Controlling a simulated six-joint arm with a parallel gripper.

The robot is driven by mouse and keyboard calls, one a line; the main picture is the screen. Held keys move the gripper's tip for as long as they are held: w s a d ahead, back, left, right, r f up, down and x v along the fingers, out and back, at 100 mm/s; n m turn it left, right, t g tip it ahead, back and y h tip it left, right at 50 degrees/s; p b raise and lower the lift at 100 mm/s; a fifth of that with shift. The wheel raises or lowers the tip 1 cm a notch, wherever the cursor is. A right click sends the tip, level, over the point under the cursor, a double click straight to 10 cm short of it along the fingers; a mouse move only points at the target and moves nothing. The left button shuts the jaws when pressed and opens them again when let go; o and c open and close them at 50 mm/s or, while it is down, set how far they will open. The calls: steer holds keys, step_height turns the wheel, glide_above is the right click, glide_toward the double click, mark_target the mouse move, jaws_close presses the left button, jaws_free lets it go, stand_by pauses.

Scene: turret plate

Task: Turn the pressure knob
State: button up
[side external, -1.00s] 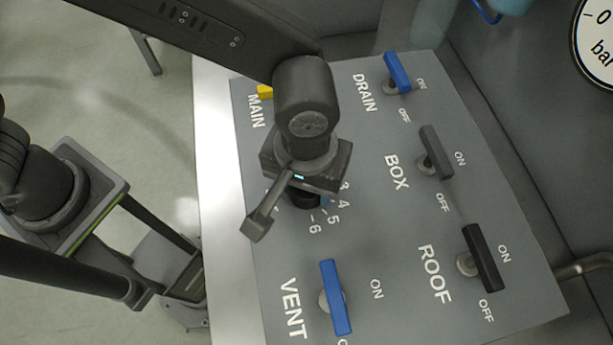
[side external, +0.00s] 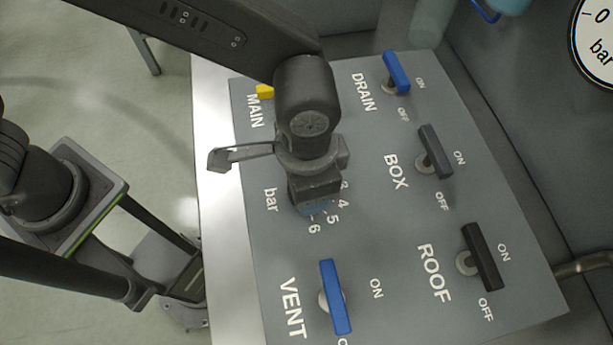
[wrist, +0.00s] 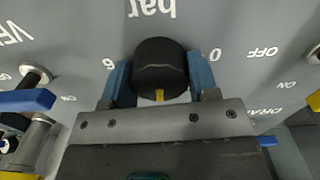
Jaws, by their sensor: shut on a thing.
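The pressure knob (wrist: 160,65) is a round black knob with a yellow pointer mark, seen in the wrist view below the upside-down "bar" label. The pointer faces toward my gripper's body. My gripper (wrist: 161,80) is shut on the knob, with one blue finger on each side of it. The numbers 6 and 0 show to either side of the fingers. In the side external view my gripper (side external: 315,205) is down on the grey panel (side external: 390,245) beside the numbers 3 to 6. The knob is hidden there behind my gripper.
Blue VENT (side external: 335,297) and DRAIN (side external: 397,72) levers and dark BOX (side external: 435,150) and ROOF (side external: 484,258) levers stand up from the panel around the knob. A yellow MAIN handle (side external: 264,91) is partly hidden by my arm. A gauge (side external: 597,45) is at the upper right.

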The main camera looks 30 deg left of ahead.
steer(key=m, duration=0.4)
steer(key=shift+m, duration=0.3)
stand_by(0.3)
steer(key=o, duration=0.9)
step_height(320, 180, up, 14)
steer(key=shift+f, duration=0.1)
stand_by(0.5)
